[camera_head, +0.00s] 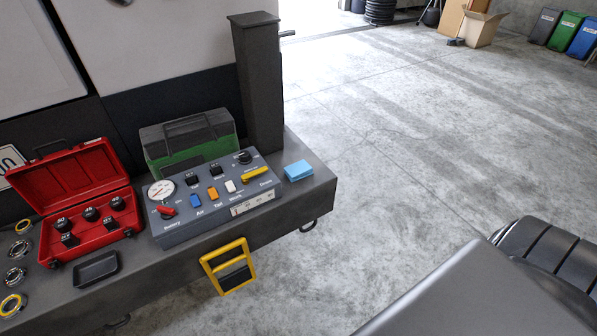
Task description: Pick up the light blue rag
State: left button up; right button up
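The light blue rag (298,171) is a small folded block. It lies on the dark workbench (318,184) near its right end, just right of the grey control panel. Nothing covers it. Neither of my grippers shows in the head view.
The control panel (217,222) with a gauge and switches stands left of the rag. A dark post (258,85) rises behind it, beside a green case (190,150). An open red case (75,190) and a small black tray (96,268) are further left.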

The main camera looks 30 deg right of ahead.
aim_at(297, 170)
jog(key=z, duration=1.85)
jog(key=i, duration=1.15)
jog(key=u, duration=1.75)
jog(key=i, duration=0.45)
